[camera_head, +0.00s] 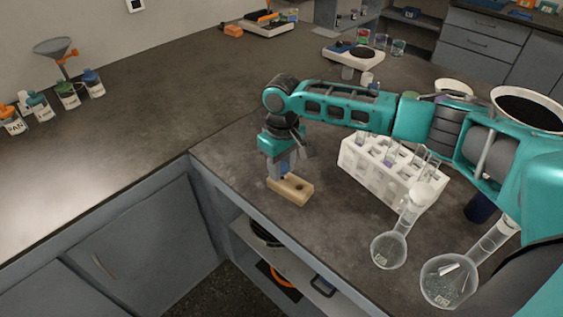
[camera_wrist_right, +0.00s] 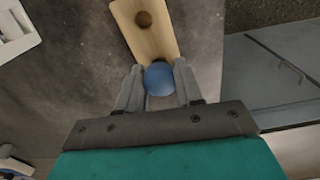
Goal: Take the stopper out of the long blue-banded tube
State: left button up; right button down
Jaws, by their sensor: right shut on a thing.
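My right gripper (camera_head: 280,171) points down at the wooden block (camera_head: 296,192) near the counter's front edge. In the right wrist view its two fingers (camera_wrist_right: 159,92) are shut on a rounded blue stopper (camera_wrist_right: 159,77). The stopper is at one end of the block (camera_wrist_right: 146,34), over or in a hole; I cannot tell how deep it sits. A dark open hole shows in the block's other end. The white rack (camera_head: 372,178) holds several clear tubes (camera_head: 391,152); I cannot make out which one has the blue band. My left gripper is out of view.
Two round glass flasks (camera_head: 389,250) (camera_head: 449,280) stand at the counter's front right, close to the rack. My right arm passes over the rack's back. Labelled containers (camera_head: 66,95) and a funnel (camera_head: 53,47) stand far left. The counter left of the block is clear.

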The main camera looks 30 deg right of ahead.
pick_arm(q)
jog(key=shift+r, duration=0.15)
pick_arm(e)
jog(key=shift+f, duration=0.45)
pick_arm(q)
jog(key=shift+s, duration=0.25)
pick_arm(e)
jog(key=shift+s+f, duration=0.1)
jog(key=shift+f, duration=0.15)
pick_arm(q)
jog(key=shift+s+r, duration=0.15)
pick_arm(e)
jog(key=shift+s+f, duration=0.25)
jog(key=shift+f, duration=0.3)
jog(key=c, duration=1)
grip_release()
jog(key=shift+a, duration=0.1)
jog(key=shift+o, duration=1.3)
jog(key=shift+r+p, duration=0.15)
jog(key=shift+p, duration=0.15)
jog(key=shift+o, duration=0.4)
jog(key=shift+w+r, duration=0.15)
jog(key=shift+r, duration=0.2)
pick_arm(q)
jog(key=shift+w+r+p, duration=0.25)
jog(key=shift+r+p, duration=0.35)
jog(key=shift+p, duration=0.05)
pick_arm(e)
notch_tip(320, 180, up, 14)
jog(key=shift+f, duration=0.2)
